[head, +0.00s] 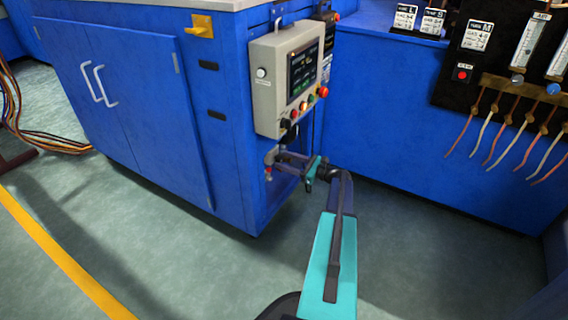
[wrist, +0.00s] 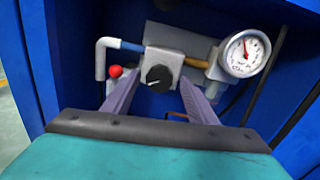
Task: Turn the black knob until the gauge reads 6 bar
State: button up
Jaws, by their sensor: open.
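The black knob (wrist: 158,77) sits on a grey valve body (wrist: 165,62) in the middle of the wrist view, with a pale mark on its face. The round white gauge (wrist: 244,53) stands to its right; its red needle points up, and the scale is too small to read. My gripper (wrist: 155,92) is open, with one finger on each side below the knob. I cannot tell whether the fingers touch it. In the head view my gripper (head: 284,160) reaches into the recess under the grey control box, where my arm partly hides the pipework.
A red ball-ended lever (wrist: 116,71) and a white elbow pipe (wrist: 104,58) stand left of the knob. A dark hose runs at the right. The grey control box (head: 268,85) hangs above the recess on the blue cabinet (head: 130,90). The floor in front is clear.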

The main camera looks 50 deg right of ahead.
jog(key=shift+w+a, duration=0.15)
jog(key=shift+w, duration=0.3)
jog(key=c, duration=1.1)
